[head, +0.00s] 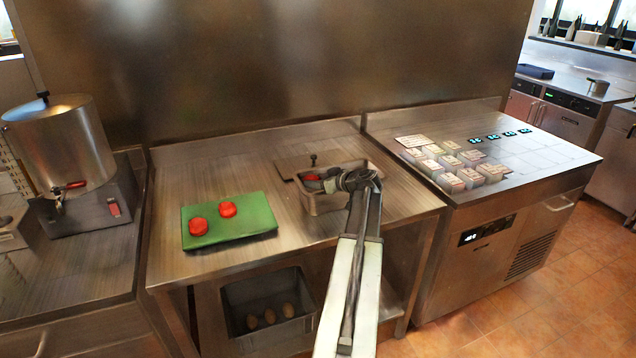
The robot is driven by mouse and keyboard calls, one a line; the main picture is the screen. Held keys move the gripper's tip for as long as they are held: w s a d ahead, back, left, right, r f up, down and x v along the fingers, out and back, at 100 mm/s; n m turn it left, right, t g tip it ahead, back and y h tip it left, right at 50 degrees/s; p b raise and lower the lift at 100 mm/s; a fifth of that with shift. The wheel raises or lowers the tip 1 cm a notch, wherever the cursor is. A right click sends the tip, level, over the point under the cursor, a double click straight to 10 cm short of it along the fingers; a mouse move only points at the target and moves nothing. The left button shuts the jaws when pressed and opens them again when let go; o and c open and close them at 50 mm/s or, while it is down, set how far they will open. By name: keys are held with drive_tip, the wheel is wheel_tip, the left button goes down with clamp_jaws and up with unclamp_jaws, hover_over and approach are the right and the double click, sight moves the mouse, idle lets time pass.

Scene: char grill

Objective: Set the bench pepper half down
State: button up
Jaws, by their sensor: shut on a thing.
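My gripper (325,183) reaches in from the right over a steel pan (325,204) on the bench. It is shut on a red pepper half (311,177), which shows only in part at the dark fingertips. The pepper half is at or just inside the pan's opening; whether it touches the pan floor cannot be told. Two more red pepper halves, one on the left (198,225) and one on the right (227,209), lie apart on a green board (246,228). My gripper hides much of the pan's inside.
A lid with a black knob (313,160) is behind the pan. A steel urn (62,145) stands at left. A bin (298,328) with several brown oval items sits below the bench. Small labelled blocks (450,165) cover part of the right counter.

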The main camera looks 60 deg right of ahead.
drive_tip(key=shift+s+a+f+b, duration=0.2)
drive_tip(key=shift+f+b, duration=0.05)
drive_tip(key=shift+b, duration=0.05)
drive_tip(key=o, duration=1.1)
drive_tip(key=shift+c, duration=0.2)
drive_tip(key=shift+a, duration=0.1)
drive_tip(key=shift+r+p, duration=0.45)
drive_tip(key=shift+p, duration=0.1)
drive_tip(key=shift+s+r+p, duration=0.1)
drive_tip(key=shift+r+p, duration=0.1)
drive_tip(key=shift+p, duration=0.25)
drive_tip(key=p+v, duration=0.4)
drive_tip(key=v, duration=0.7)
drive_tip(key=shift+s, duration=0.15)
